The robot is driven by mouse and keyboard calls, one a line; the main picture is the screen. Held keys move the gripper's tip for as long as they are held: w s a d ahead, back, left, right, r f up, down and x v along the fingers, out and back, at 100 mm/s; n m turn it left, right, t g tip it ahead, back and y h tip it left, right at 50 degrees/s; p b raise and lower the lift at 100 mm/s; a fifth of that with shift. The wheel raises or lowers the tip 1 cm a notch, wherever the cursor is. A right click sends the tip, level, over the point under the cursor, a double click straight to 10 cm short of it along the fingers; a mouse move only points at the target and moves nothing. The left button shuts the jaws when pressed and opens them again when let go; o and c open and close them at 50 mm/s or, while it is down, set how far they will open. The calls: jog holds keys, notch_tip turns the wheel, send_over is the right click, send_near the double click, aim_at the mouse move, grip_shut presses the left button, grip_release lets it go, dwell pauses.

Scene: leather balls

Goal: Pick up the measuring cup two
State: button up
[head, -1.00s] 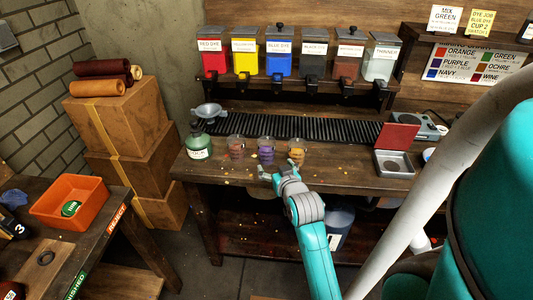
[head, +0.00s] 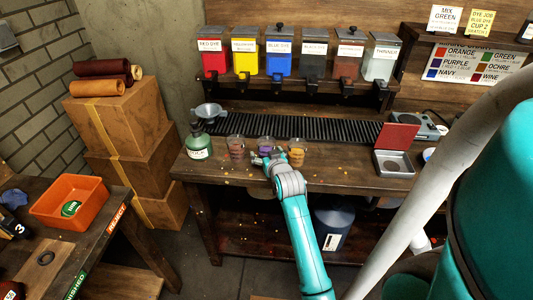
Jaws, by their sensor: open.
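Three small clear measuring cups stand in a row near the front of the wooden workbench. The left cup (head: 236,147) has reddish-brown contents, the middle cup (head: 267,144) purple and the right cup (head: 297,150) orange. Their numbers are too small to read. My gripper (head: 262,158) is open in front of the middle cup and hides its lower part. I cannot tell whether the fingers touch or surround it. My teal arm reaches up from the lower right.
A green bottle (head: 198,143) stands left of the cups and a metal funnel (head: 208,112) behind it. A black ribbed mat (head: 300,129) lies behind the cups. Dye dispensers (head: 278,58) line the rear shelf.

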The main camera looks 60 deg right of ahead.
jog(key=shift+c, duration=0.2)
jog(key=c, duration=1.3)
jog(key=shift+r, duration=0.15)
